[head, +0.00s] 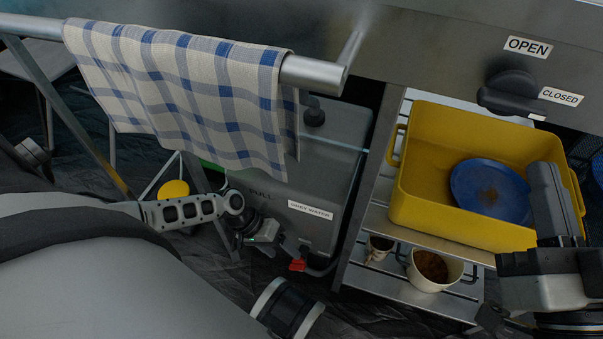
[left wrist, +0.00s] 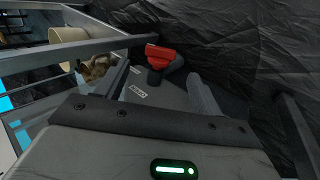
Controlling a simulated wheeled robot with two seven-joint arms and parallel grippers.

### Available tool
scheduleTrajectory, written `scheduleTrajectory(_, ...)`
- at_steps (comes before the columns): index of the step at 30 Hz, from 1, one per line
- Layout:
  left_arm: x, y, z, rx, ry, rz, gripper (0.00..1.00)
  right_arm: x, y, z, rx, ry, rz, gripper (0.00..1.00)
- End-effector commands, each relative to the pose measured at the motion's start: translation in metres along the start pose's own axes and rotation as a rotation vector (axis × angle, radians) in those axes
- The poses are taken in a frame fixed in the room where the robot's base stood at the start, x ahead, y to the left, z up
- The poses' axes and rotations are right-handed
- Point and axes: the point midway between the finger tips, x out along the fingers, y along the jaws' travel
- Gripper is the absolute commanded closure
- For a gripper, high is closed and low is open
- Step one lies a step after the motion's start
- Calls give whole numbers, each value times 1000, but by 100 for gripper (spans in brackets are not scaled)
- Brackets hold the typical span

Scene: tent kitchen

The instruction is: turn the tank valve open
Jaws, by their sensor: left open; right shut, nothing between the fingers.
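The grey water tank (head: 335,165) stands under the counter. A small red valve handle (head: 297,265) sits low on its front; it also shows in the left wrist view (left wrist: 165,58), on a dark stem. My left gripper (head: 264,234) is beside the tank, left of the red handle. In the left wrist view, my open fingers (left wrist: 162,88) reach towards the handle, with no clear contact. A black knob (head: 510,92) on the counter front has OPEN and CLOSED labels; its bar points towards CLOSED. My right gripper (head: 548,195) is shut and empty, in front of the yellow tub.
The yellow tub (head: 420,205) holds a blue plate (head: 488,187) on the shelf right of the tank. A checked towel (head: 190,85) hangs from the rail (head: 318,72) over the tank's left side.

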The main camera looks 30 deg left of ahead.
Motion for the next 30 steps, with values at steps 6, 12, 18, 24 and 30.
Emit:
scheduleTrajectory(6, 40, -2, 0, 0, -1, 3, 33, 4, -6, -25, -195, 193, -65, 100)
scheduleTrajectory(12, 62, -1, 0, 0, 0, 1, 33, 2, -16, -45, -335, 334, -114, 100)
scheduleTrajectory(18, 66, 0, 0, 1, 1, 0, 33, 1, -20, -53, -373, 376, -129, 100)
scheduleTrajectory(24, 66, 0, 0, 0, 0, 0, 44, 2, -20, -53, -372, 375, -128, 100)
scheduleTrajectory(30, 66, 0, 0, 0, 0, 0, 78, 2, -20, -53, -371, 374, -128, 100)
